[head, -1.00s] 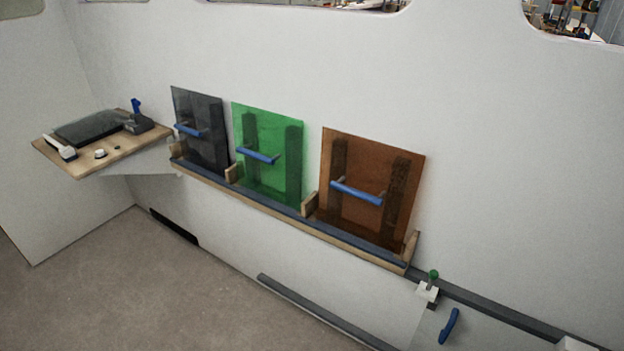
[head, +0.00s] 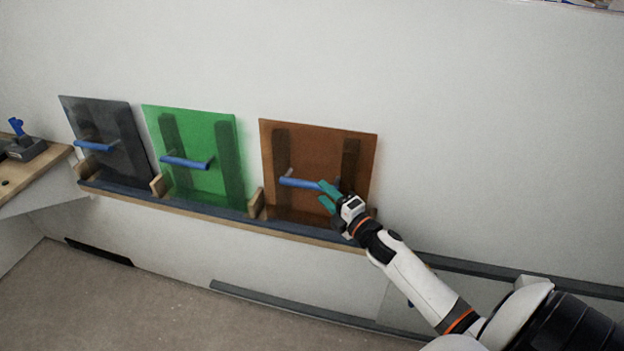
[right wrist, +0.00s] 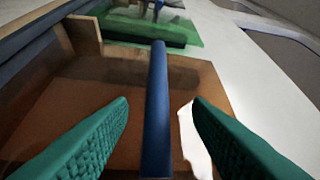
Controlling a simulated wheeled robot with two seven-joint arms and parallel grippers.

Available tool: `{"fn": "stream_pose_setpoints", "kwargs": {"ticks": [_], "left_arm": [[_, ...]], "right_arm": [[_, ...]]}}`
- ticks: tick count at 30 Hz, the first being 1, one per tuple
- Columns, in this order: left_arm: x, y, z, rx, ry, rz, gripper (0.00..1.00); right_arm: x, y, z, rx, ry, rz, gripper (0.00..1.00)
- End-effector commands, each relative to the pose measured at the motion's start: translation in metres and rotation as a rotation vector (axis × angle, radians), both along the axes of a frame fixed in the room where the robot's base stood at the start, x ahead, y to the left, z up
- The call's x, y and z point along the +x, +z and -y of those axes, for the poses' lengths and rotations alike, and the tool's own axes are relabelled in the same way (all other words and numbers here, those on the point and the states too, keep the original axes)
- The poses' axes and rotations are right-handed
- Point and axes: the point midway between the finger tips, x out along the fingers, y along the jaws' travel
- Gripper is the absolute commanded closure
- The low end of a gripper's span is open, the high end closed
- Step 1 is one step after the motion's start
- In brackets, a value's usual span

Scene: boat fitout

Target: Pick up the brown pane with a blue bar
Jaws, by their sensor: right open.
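The brown pane (head: 318,150) leans upright against the wall at the right end of a shelf rack, with a blue bar (head: 300,183) across its front. My right gripper (head: 325,196) is in front of the pane at the right end of the bar. In the right wrist view the green fingers (right wrist: 160,135) are open, and the blue bar (right wrist: 157,100) runs lengthwise between them, apart from both. The fingers hide the bar's right end in the head view. My left gripper is not in view.
A green pane (head: 205,130) and a dark grey pane (head: 115,125), each with a blue bar, stand to the left in the rack (head: 190,208). Wooden dividers separate them. A wooden side table (head: 40,165) is at far left. The wall above is clear.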

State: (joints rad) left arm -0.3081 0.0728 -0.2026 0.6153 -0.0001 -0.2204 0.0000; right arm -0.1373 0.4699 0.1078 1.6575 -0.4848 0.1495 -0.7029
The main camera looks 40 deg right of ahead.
Motion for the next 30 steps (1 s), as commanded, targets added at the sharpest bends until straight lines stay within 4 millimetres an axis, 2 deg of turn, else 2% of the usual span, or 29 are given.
{"fn": "stream_pose_setpoints", "kwargs": {"ticks": [5, 10, 15, 23, 24, 26, 30], "left_arm": [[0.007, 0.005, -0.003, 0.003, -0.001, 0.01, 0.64], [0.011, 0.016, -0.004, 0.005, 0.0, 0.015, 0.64], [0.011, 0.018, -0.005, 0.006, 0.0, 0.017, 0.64], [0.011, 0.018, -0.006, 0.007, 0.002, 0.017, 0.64], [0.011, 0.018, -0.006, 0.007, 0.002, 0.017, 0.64], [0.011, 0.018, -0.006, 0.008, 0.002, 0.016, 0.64], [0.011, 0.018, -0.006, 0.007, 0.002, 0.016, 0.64]], "right_arm": [[0.011, 0.001, -0.002, 0.002, -0.001, 0.0, 0.55], [0.035, 0.003, -0.008, 0.003, -0.001, 0.001, 0.55], [0.054, 0.001, -0.01, 0.002, 0.0, 0.0, 0.55], [0.057, 0.0, -0.01, 0.002, 0.001, -0.001, 0.55], [0.057, 0.0, -0.01, 0.002, 0.001, -0.001, 0.57], [0.057, 0.0, -0.01, 0.002, 0.0, -0.001, 0.66], [0.056, 0.0, -0.01, 0.002, 0.0, -0.001, 0.89]]}}
